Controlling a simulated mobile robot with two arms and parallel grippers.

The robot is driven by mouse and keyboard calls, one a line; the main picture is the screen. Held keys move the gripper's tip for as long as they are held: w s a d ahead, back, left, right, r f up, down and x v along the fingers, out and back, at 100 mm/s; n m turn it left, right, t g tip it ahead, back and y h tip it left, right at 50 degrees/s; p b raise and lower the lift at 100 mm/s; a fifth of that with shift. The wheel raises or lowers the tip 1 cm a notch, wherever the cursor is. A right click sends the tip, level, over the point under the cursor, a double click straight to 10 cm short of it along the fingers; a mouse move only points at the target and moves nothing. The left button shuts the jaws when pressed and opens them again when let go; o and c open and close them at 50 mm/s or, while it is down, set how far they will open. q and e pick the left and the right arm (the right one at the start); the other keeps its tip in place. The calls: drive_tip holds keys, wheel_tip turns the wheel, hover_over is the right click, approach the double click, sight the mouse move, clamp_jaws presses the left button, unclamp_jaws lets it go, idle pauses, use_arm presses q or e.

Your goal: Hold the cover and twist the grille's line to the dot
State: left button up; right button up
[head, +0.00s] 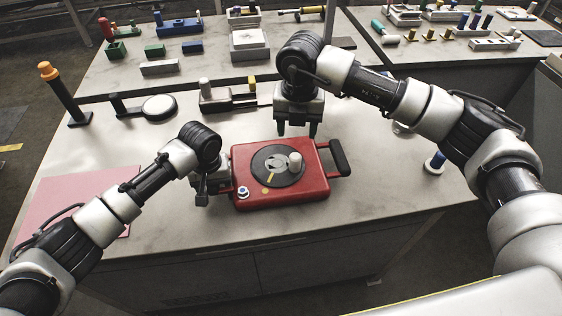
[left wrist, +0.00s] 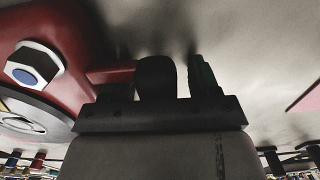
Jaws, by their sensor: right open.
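The red cover (head: 310,185) lies on the grey table with a round dark grille (head: 262,160) on top. A pale knob (head: 295,162) stands on the grille's right part. A yellow line (head: 270,177) runs on the grille's near side; a small orange mark beyond the rim looks roughly in line with it. My left gripper (head: 203,190) is at the cover's left side. In the left wrist view its fingers (left wrist: 160,82) stand on both sides of a dark grip (left wrist: 157,76); whether they press on it is unclear. My right gripper (head: 297,132) is open and empty over the cover's back edge.
A black handle (head: 340,158) sticks out at the cover's right. A white-and-blue fastener (head: 243,192) sits on its near left corner. A pink mat (head: 75,205) lies left. A round white disc (head: 159,107) and a block fixture (head: 228,98) stand behind. Table front is clear.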

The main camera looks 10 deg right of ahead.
use_arm(q)
drive_tip(key=shift+r, duration=0.1)
wheel_tip(320, 180, up, 12)
drive_tip(key=shift+f, duration=0.1)
idle(0.4)
idle(0.5)
